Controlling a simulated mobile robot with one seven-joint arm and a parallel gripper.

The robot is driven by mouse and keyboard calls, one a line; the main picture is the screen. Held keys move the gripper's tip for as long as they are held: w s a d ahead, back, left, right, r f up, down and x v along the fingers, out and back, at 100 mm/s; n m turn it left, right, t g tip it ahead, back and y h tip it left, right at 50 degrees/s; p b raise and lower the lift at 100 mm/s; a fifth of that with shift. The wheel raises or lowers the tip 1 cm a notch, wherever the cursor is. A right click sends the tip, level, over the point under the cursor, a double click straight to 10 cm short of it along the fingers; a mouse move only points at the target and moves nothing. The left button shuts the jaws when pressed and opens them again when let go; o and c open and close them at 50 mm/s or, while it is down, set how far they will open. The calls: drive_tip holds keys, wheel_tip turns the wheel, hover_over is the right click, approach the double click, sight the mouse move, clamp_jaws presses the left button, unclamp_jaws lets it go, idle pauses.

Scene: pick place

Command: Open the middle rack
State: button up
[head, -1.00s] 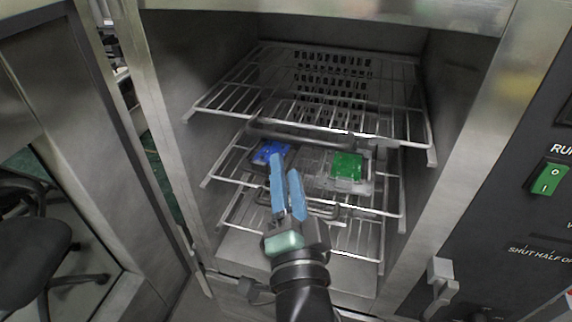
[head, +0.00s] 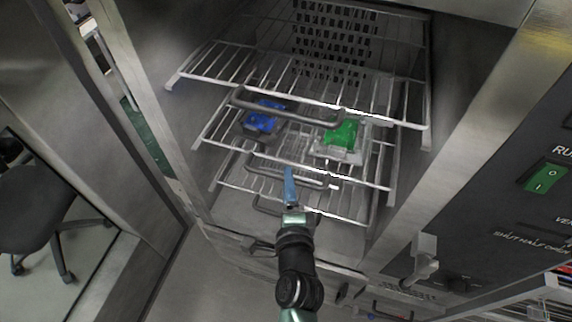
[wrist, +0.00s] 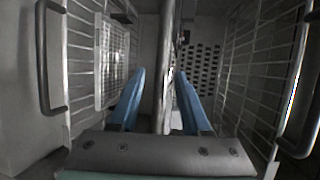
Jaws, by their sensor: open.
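The middle rack (head: 222,148) is a wire shelf inside a metal cabinet, with a dark bar handle (head: 262,163) on its front. In the wrist view the gripper (wrist: 160,75) is open, with a narrow upright strip, apparently the middle rack edge-on, between the fingers. I cannot tell whether the fingers touch the handle.
The top rack (head: 205,70) with its handle (head: 290,108) is above; a lower rack (head: 235,186) is below. The open door (head: 110,150) stands at left, the control panel (head: 500,190) at right. Free floor lies in front.

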drive_tip(key=shift+x, duration=2.5)
drive_tip(key=shift+c, duration=0.2)
clamp_jaws()
drive_tip(key=shift+s+f, duration=0.1)
